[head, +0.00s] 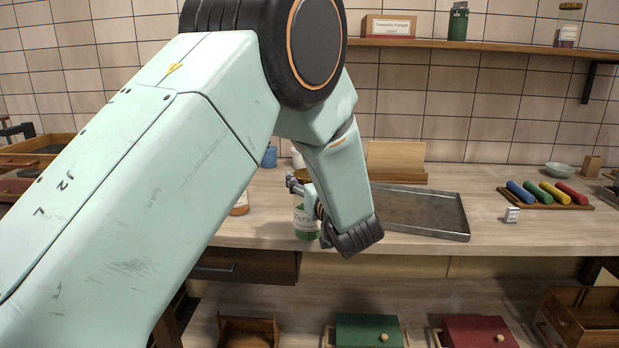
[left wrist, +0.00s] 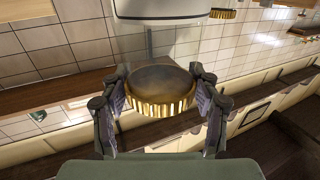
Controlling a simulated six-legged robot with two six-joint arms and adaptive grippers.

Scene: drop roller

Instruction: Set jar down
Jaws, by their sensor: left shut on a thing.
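The jar (head: 306,222) has a pale label and green lower part. It is upright near the front edge of the wooden counter (head: 480,232). I cannot tell whether its base touches the counter. My left gripper (head: 305,190) is at the jar's top, and my arm partly hides it. In the left wrist view the jar's round brown lid with a ribbed gold rim (left wrist: 158,106) sits between the two fingers, which are shut on it. My right gripper is not in view.
A metal tray (head: 420,232) lies just right of my wrist. A second jar (head: 240,205) shows partly behind my arm. Coloured rollers (head: 550,193) lie on a rack at the right, with a small white box (head: 511,214) beside it. The counter between tray and rack is mostly clear.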

